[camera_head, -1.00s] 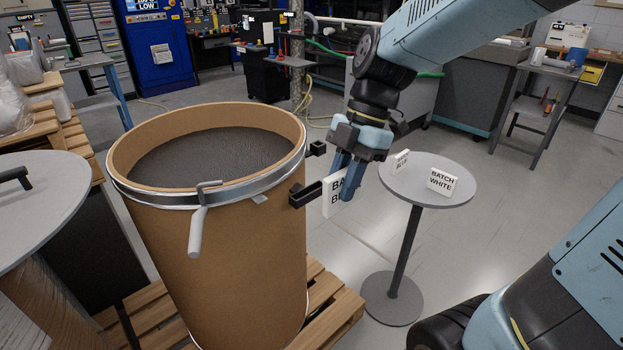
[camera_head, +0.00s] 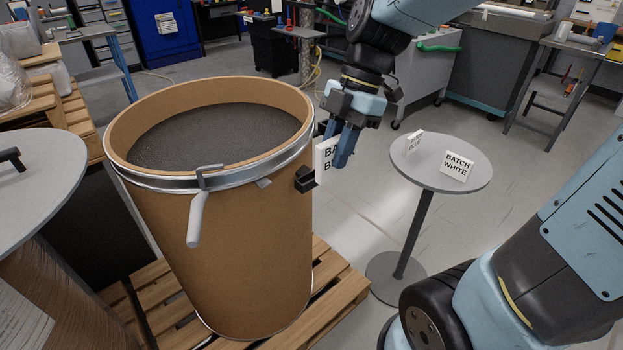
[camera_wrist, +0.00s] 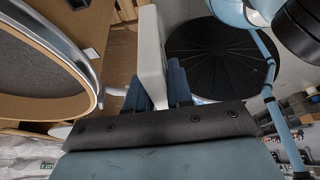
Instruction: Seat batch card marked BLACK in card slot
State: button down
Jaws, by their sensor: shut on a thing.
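The white batch card (camera_head: 325,158), with its lettering partly covered and only "BA" and "B" readable, is held upright at the drum's right side. My gripper (camera_head: 341,152) is shut on it, with blue fingers on both sides. In the wrist view the card (camera_wrist: 151,58) shows edge-on between the fingers. The card slot seems to be the pair of black brackets (camera_head: 305,181) on the drum's side. The card overlaps the near bracket in the head view; the far bracket is mostly hidden. I cannot tell whether the card is in the slot or just beside it.
The open brown drum (camera_head: 225,250), full of dark pellets, stands on a wooden pallet (camera_head: 338,290). A clamp handle (camera_head: 196,218) hangs from its rim band. A round grey table (camera_head: 425,172) to the right holds a BATCH WHITE card (camera_head: 457,166) and a BLUE card (camera_head: 414,141).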

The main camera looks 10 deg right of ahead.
jog(key=w+f, duration=0.3)
jog(key=w, duration=0.1)
jog(key=w+a+f, duration=0.1)
jog(key=w+f, duration=0.2)
jog(key=w, duration=0.1)
jog(key=w+a+f, duration=0.1)
jog(key=w+f, duration=0.2)
jog(key=w, duration=0.2)
jog(key=shift+w+f, duration=0.35)
jog(key=shift+f, duration=0.05)
jog(key=shift+w+f, duration=0.1)
jog(key=shift+f, duration=1.5)
jog(key=c, duration=1)
grip_release()
jog(key=shift+f, duration=0.1)
